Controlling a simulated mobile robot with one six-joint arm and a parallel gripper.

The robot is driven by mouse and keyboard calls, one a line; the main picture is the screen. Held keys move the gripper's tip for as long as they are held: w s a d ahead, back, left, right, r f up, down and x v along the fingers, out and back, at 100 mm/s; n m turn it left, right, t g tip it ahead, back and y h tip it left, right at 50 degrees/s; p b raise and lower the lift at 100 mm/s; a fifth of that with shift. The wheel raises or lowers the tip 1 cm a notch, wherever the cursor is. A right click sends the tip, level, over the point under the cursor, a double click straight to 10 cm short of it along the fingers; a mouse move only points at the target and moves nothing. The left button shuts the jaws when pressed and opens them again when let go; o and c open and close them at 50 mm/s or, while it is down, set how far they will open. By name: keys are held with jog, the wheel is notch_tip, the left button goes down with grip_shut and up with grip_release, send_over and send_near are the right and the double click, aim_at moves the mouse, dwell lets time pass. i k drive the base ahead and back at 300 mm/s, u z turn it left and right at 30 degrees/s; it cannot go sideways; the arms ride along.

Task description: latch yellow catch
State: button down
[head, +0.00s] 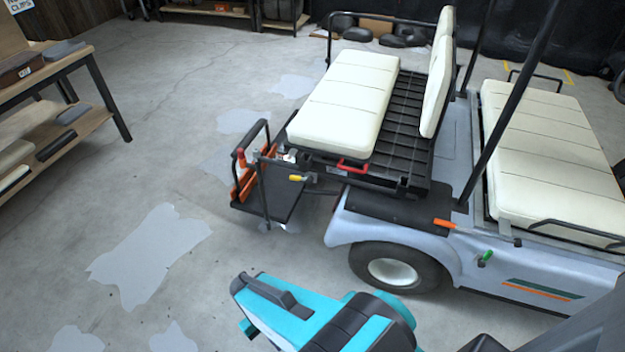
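The yellow catch (296,178) is a small yellow-tipped lever at the rear of the cart. It sits near the left end of the rear seat's frame, beside the black footrest. It is small here, and I cannot tell whether it is latched. My teal and black arm (340,322) reaches in from the bottom of the head view, in front of the cart and well apart from the catch. No gripper fingertips can be made out.
The cart's rear seat (345,105) has a red handle (353,167) at its edge. An orange lever (445,223) and a green one (486,257) are on the cart's side. A workbench (60,70) stands at the left. Open floor (200,200) lies left of the cart.

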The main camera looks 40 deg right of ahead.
aim_at(309, 180)
jog(key=z, duration=1.3)
jog(key=i, duration=0.55)
jog(key=u, duration=0.1)
jog(key=k, duration=0.55)
jog(key=u, duration=0.05)
